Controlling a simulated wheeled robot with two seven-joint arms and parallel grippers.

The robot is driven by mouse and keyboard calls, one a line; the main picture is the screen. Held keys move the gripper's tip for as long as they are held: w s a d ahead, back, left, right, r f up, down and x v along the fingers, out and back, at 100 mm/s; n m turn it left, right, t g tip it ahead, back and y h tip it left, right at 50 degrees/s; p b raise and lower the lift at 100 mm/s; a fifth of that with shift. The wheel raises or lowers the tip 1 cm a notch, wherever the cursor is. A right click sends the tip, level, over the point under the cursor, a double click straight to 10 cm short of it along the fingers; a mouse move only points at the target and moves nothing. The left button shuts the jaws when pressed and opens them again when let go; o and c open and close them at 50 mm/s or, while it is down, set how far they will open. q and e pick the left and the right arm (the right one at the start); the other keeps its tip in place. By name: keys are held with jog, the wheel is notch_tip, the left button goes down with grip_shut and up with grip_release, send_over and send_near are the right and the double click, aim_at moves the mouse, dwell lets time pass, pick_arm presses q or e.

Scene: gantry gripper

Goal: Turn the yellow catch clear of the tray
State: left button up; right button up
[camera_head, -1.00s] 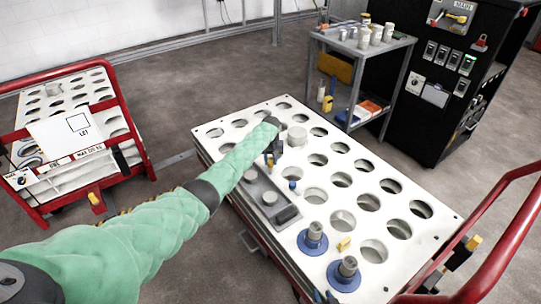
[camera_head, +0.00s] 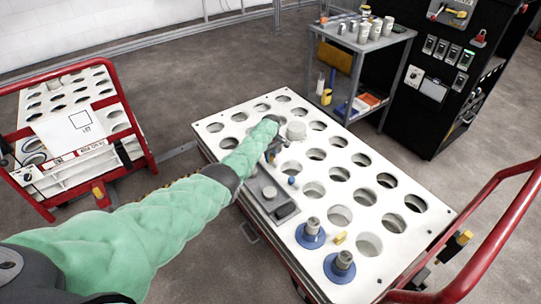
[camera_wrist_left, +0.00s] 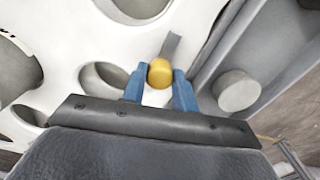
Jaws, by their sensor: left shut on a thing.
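A round yellow catch knob (camera_wrist_left: 159,73) with a grey lever (camera_wrist_left: 172,44) sits between the blue fingertips of my left gripper (camera_wrist_left: 159,88) in the left wrist view. The gripper is shut on the knob. In the head view my left gripper (camera_head: 272,153) is low over the white perforated plate (camera_head: 222,127), beside a long grey tray (camera_head: 285,211); my arm and hand hide the knob there. The grey tray also shows at the right of the wrist view (camera_wrist_left: 215,75), apart from the knob. My right gripper is not in view.
Two blue flanged parts (camera_head: 310,236) and a small yellow block (camera_head: 340,238) stand on the plate's near part. A red handrail (camera_head: 490,215) borders the right. A second red cart (camera_head: 78,125) is at left, a grey shelf (camera_head: 365,48) and black cabinet behind.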

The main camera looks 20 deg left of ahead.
pick_arm(q)
jog(key=shift+s+f+n, duration=0.15)
jog(key=shift+n, duration=0.15)
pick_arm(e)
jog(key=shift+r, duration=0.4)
pick_arm(q)
jog(key=o, duration=1)
jog(key=shift+c, duration=0.2)
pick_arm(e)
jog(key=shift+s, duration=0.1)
pick_arm(q)
jog(key=shift+r, duration=0.2)
